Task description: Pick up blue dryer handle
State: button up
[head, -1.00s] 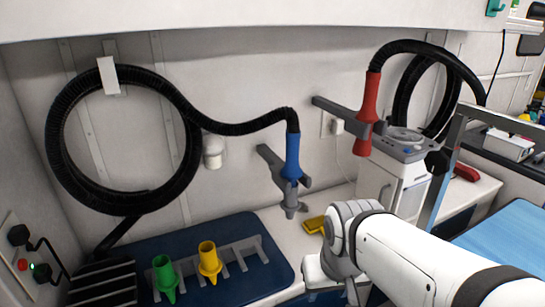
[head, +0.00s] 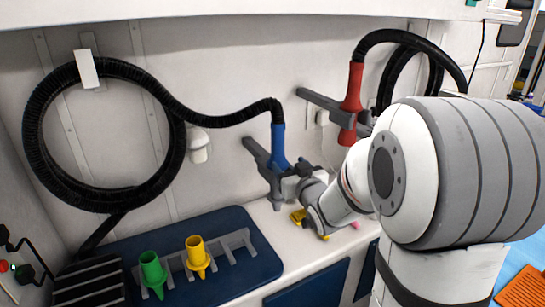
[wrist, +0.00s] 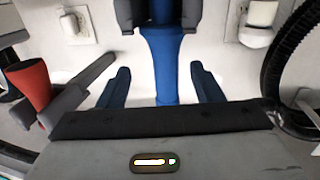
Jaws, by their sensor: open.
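The blue dryer handle (head: 279,145) hangs upright in a grey wall bracket (head: 256,152), with a black hose rising from its top. In the wrist view the blue handle (wrist: 172,65) runs down between the two fingers of my gripper (wrist: 160,72), with a finger on each side and a visible gap to both. My gripper is open and holds nothing. In the head view my gripper (head: 288,184) is at the handle's lower part, and its fingers are hard to make out there. The handle's lower end is partly hidden by my gripper.
A red dryer handle (head: 350,100) hangs in another bracket to the right. A coiled black hose (head: 36,135) hangs at left. Green (head: 151,270) and yellow (head: 196,252) nozzles stand in a rack on a dark blue mat (head: 235,217). A yellow item (head: 297,215) lies below my gripper.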

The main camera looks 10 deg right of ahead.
aim_at(280, 154)
jog(key=shift+w+a+r, duration=0.15)
jog(key=shift+w+r, duration=0.1)
jog(key=shift+w, duration=0.25)
jog(key=w, duration=0.2)
jog(key=w+a+p, duration=0.1)
jog(key=w, duration=0.1)
jog(key=w+p, duration=0.1)
jog(key=w, duration=0.1)
jog(key=shift+w+a, duration=0.3)
jog(key=shift+w, duration=0.1)
jog(key=shift+c, duration=0.6)
jog(key=c, duration=1)
